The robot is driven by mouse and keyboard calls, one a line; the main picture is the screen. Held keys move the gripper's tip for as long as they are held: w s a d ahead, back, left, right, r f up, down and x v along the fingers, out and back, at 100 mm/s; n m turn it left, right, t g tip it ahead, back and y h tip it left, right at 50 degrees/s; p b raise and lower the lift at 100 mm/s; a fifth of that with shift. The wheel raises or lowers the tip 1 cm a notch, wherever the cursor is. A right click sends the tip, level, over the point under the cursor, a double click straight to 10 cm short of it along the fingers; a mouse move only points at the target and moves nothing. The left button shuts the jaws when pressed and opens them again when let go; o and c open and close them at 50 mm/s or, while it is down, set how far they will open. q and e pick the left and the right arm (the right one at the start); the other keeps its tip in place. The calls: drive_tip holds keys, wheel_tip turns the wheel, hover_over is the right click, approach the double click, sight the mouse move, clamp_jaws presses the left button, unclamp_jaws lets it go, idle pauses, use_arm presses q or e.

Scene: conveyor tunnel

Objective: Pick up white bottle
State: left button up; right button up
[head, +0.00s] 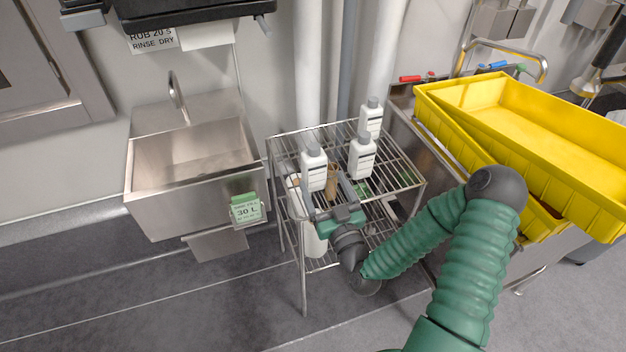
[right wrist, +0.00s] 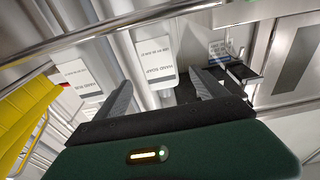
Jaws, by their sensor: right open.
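Three white bottles with grey caps stand upright on the top of a wire rack in the head view: a front-left one (head: 314,170), a middle one (head: 361,158) and a back one (head: 370,120). My right gripper (head: 324,186) is at the rack's front edge, open and empty, its fingers reaching toward the front-left bottle. In the right wrist view, a white bottle (right wrist: 155,50) shows beyond and between the open fingers (right wrist: 160,80), apart from them. Another white bottle (right wrist: 80,76) stands further left there. My left gripper is not in view.
The wire rack (head: 400,182) has thin rails and a lower shelf with further items, partly hidden. A steel sink (head: 160,205) stands left of it. Yellow tubs (head: 530,120) sit on a steel counter at right. The floor (head: 190,300) in front is clear.

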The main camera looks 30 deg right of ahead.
sight(317, 171)
drive_tip(key=x, duration=0.2)
drive_tip(key=shift+w+d, duration=0.25)
drive_tip(key=x, duration=0.5)
drive_tip(key=shift+w+a, duration=0.15)
drive_tip(key=shift+a, duration=0.05)
drive_tip(key=shift+c, duration=0.4)
clamp_jaws()
